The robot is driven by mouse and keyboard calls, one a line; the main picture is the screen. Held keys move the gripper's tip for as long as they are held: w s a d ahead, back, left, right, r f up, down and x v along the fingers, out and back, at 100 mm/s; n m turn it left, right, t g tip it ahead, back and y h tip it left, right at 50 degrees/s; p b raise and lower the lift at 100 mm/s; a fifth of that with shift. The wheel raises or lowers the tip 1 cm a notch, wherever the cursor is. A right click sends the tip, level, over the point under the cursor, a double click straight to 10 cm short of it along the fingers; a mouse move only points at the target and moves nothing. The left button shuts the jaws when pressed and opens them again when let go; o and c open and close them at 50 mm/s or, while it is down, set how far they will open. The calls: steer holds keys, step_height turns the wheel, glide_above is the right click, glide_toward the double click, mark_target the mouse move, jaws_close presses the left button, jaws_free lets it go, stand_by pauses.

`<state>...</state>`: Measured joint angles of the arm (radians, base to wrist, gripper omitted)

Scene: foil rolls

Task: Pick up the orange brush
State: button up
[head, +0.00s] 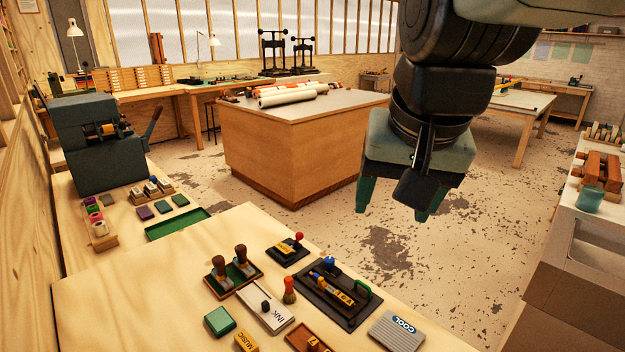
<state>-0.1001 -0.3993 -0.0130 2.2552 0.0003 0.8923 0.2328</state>
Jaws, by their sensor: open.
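A small upright piece with an orange top and a dark lower end (289,289) stands at the right edge of a white ink pad box (265,308) on the near wooden table. It looks most like the orange brush, but it is too small to be sure. My gripper (393,210) hangs in the air at the upper right, fingers down, apart and empty. In the picture it is above and right of the orange piece, well clear of it. Nothing hides the orange piece.
The table's left part is clear.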

steer(key=w+a+f+m+g, duration=0.1)
steer(key=w+a+f+m, duration=0.25)
steer(key=w, duration=0.85)
steer(key=m+g, duration=0.4)
steer(key=m, duration=0.1)
glide_above(289, 278)
step_height(289, 278, down, 28)
steer(key=shift+f, duration=0.1)
step_height(289, 278, down, 6)
steer(key=shift+a+r, duration=0.1)
steer(key=shift+a, duration=0.05)
steer(key=shift+f, duration=2.9)
steer(key=c, duration=1.1)
